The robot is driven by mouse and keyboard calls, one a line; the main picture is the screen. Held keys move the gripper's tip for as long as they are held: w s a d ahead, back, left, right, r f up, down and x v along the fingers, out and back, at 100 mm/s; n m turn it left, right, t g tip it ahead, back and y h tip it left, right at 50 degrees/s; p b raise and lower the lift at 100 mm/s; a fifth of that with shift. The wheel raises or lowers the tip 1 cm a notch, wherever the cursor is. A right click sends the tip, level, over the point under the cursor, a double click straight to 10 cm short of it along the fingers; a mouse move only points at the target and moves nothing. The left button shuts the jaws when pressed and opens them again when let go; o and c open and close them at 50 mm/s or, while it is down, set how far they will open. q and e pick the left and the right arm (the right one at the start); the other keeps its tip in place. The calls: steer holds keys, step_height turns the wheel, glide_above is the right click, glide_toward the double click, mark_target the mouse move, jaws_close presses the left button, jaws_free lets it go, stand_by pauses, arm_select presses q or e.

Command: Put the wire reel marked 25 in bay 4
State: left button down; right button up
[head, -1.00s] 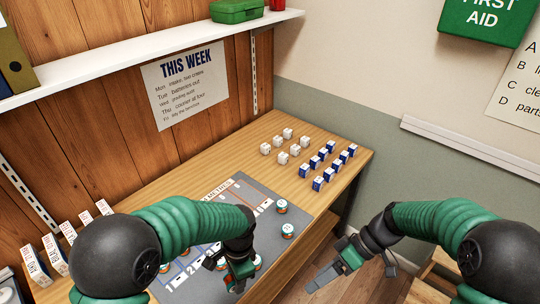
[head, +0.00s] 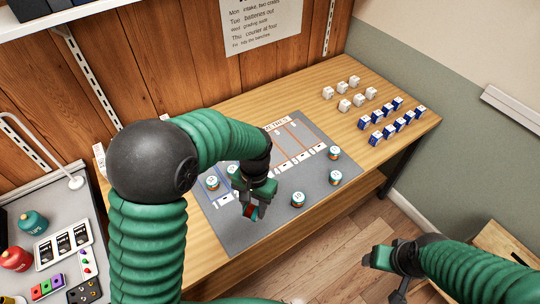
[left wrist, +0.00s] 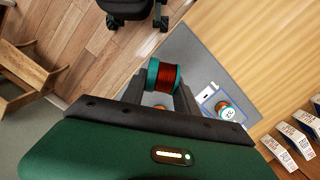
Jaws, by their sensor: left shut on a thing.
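My left gripper (head: 253,206) is shut on a wire reel (left wrist: 163,76) with a dark red winding and teal ends. In the head view the reel is mostly hidden by the gripper, over the front part of the grey mat (head: 237,238). I cannot read a number on it. The mat has bays split by lines, with white label cards; my left arm covers some of them, and I cannot pick out bay 4's number. My right gripper (head: 386,262) is off the table at the lower right; its finger gap is unclear.
Reels stand at the mat's right (head: 335,178), front (head: 298,199) and left (head: 212,183). White boxes (head: 344,104) and blue boxes (head: 376,138) stand in rows at the table's far right. A grey side bench (head: 20,206) holds small items. Wood is bare between mat and boxes.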

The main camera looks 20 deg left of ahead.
arm_select(q)
steer(key=d+r+m, duration=0.3)
steer(key=d+m, duration=0.3)
steer(key=d, duration=0.5)
steer(key=w+d+f+m+y, duration=0.1)
steer(key=w+d+f+m, duration=0.2)
steer(key=w+f+m, duration=0.15)
steer(key=s+a+r+n, duration=0.7)
steer(key=r+n, duration=0.1)
steer(key=r, duration=0.1)
arm_select(e)
steer(key=w+a+r+m+g+y, duration=0.1)
steer(key=w+a+r+m+y, duration=0.25)
steer(key=w+m+y, duration=0.45)
steer(key=w+a+r+m+g+y, duration=0.1)
steer(key=w+a+r+m+y, duration=0.3)
steer(key=m, duration=0.6)
arm_select(q)
steer(key=w+d+n+h, duration=0.1)
steer(key=w+d+n, duration=0.3)
steer(key=w+d, duration=0.4)
steer(key=shift+d+n, duration=0.35)
steer(key=shift+d, duration=0.2)
arm_select(e)
steer(key=a+f+y, duration=0.1)
steer(key=a+f, duration=0.2)
steer(key=a, duration=0.7)
steer(key=shift+a+f+y, duration=0.25)
steer(key=shift+a+y, duration=0.05)
steer(key=shift+a, duration=0.05)
